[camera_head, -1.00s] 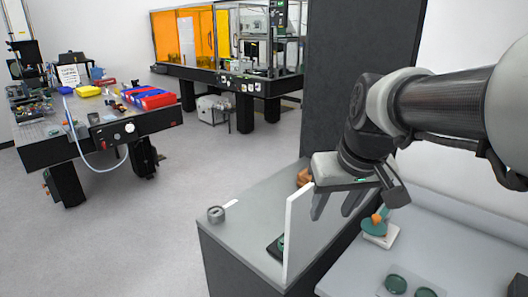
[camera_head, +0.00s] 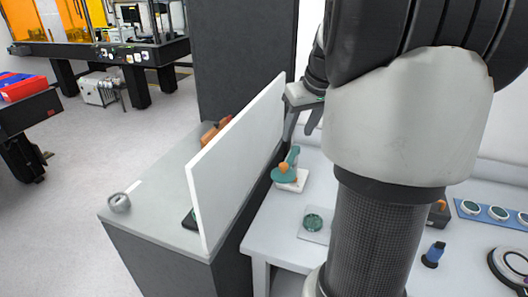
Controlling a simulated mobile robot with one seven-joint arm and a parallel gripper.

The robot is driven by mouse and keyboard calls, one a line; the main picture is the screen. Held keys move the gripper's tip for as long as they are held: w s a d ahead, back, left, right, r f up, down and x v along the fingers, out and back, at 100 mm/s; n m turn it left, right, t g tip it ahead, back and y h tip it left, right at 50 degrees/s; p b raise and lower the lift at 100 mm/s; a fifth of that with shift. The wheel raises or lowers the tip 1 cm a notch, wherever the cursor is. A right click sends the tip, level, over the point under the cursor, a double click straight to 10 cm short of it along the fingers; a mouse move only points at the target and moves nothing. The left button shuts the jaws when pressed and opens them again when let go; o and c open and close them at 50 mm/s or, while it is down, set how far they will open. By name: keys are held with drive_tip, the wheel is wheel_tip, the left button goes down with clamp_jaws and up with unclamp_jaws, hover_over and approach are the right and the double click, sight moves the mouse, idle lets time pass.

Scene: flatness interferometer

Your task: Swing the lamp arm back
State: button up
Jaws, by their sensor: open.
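A teal lamp (camera_head: 292,157) with a round teal head and an orange knob (camera_head: 283,167) stands on a small white base (camera_head: 297,186). It is on the light table, just right of the white upright panel. I take its slanting teal piece to be the lamp arm. My gripper (camera_head: 303,122) is open, fingers pointing down, above and behind the lamp and apart from it in the picture. Part of the gripper is hidden behind the panel and my own arm. Nothing shows between the fingers.
A plate with a green disc (camera_head: 313,223) lies in front of the lamp. A blue tray (camera_head: 485,212) holds round parts at right. My arm hides much of the table.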

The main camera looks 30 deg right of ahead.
sight(284, 165)
drive_tip(key=x, duration=1.5)
drive_tip(key=shift+f, duration=0.15)
drive_tip(key=shift+c, duration=0.5)
clamp_jaws()
